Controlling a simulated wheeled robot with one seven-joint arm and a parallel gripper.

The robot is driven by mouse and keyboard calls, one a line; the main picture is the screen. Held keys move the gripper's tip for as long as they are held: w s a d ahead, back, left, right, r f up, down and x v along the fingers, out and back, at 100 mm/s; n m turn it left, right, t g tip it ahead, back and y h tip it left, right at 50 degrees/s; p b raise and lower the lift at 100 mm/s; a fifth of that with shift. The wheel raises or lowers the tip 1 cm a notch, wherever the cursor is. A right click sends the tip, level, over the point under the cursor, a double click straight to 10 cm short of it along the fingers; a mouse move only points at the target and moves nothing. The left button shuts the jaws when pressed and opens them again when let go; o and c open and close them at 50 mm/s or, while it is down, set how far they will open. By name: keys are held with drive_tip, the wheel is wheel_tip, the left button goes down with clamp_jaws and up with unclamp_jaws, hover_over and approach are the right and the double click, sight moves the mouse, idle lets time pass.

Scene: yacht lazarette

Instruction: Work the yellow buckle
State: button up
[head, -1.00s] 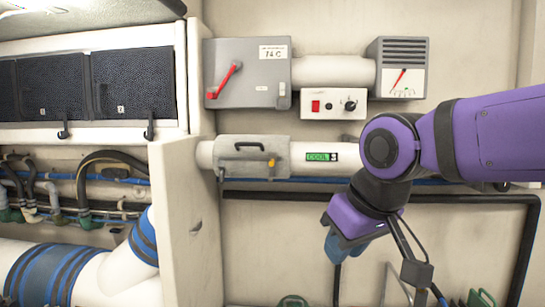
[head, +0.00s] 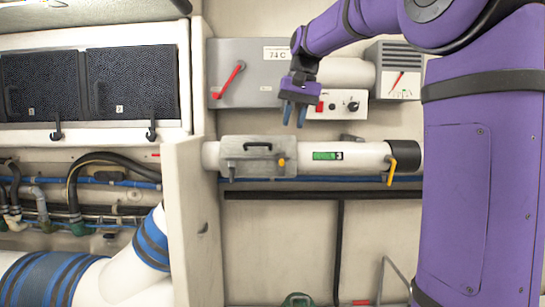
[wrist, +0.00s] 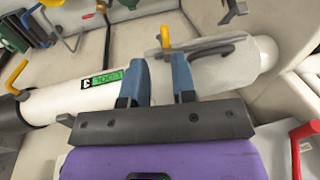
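The yellow buckle (head: 281,163) is a small yellow tab at the lower right edge of a grey cover (head: 257,170) with a black handle. The cover lies on a white horizontal pipe (head: 360,157). My gripper (head: 294,122), with two blue fingers, is open and empty, pointing down above the pipe, slightly right of the buckle in the head view. In the wrist view the yellow buckle (wrist: 165,37) shows beyond the gap between the open fingertips (wrist: 157,62). I see no contact with it. The cover (wrist: 207,47) is partly hidden behind one finger.
A yellow lever (head: 391,170) hangs by the pipe's dark end. Above are a grey box with a red lever (head: 229,80), a white switch panel (head: 336,104) and a gauge box (head: 400,72). A pale partition (head: 193,220) stands left of the pipe.

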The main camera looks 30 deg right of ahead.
sight(282, 160)
drive_tip(key=shift+m, duration=0.3)
drive_tip(key=w+f, duration=0.1)
drive_tip(key=f, duration=0.2)
drive_tip(key=w+f, duration=0.1)
drive_tip(key=f, duration=0.2)
drive_tip(key=w+f, duration=0.2)
drive_tip(key=f, duration=0.1)
drive_tip(key=shift+a+f, duration=0.15)
drive_tip(key=shift+f, duration=0.25)
clamp_jaws()
